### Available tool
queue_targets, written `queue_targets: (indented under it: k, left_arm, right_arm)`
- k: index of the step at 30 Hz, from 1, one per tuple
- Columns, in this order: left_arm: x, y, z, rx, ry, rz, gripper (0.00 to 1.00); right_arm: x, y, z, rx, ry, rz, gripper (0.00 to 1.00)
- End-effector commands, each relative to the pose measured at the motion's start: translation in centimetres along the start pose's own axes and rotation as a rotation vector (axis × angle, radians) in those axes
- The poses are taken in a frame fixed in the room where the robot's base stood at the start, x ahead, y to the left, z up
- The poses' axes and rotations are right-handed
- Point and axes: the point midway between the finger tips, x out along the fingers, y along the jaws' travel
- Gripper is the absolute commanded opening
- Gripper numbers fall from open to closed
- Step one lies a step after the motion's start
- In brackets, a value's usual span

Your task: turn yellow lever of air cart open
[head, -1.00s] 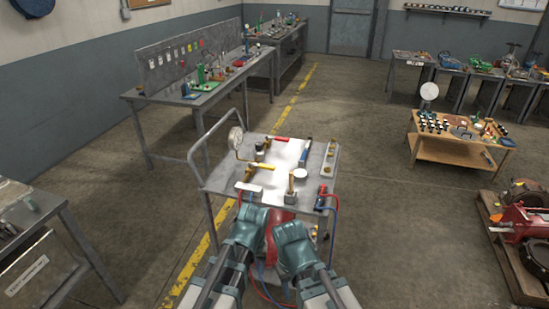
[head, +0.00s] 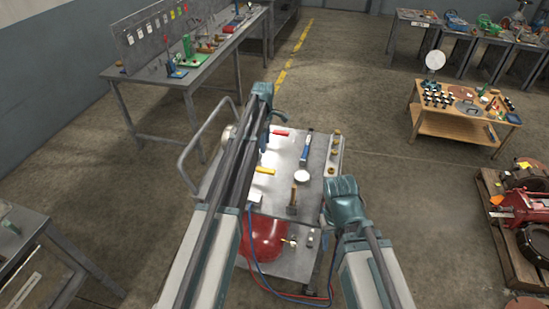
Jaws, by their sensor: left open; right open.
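The air cart (head: 318,160) is a grey wheeled cart with a flat top and a push handle at its left. The yellow lever (head: 264,170) lies on the left part of the top, partly hidden by my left arm. A red-handled lever (head: 279,132) is farther back. My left gripper (head: 265,142) is open and reaches over the far left part of the top, beyond the yellow lever and close to the red one; its fingertips are hard to make out. My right gripper (head: 336,222) is open and empty beside the cart's right front edge.
A round gauge (head: 229,136) is partly hidden behind my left arm. A blue-handled tool (head: 306,147), a white round dial (head: 302,177) and a hammer-like tool (head: 292,200) are on the top. A red tank (head: 264,238) and hoses are below. Floor right of the cart is clear.

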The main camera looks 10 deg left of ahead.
Motion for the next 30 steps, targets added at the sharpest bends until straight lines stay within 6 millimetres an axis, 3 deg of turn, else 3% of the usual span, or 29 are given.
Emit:
queue_targets:
  k: [8,14,30]
  left_arm:
    - [0.6,0.0,0.0,-0.003,0.0,0.0,0.6]
    - [2.2,0.0,0.0,-0.001,0.0,0.0,0.6]
    - [9.7,0.0,0.0,0.0,0.0,0.0,0.6]
  right_arm:
    - [0.6,-0.1,0.0,0.0,0.0,0.0,0.5]
    - [2.2,-0.2,-0.1,0.001,0.0,0.0,0.5]
    - [9.7,-0.9,-0.6,0.002,0.0,0.0,0.5]
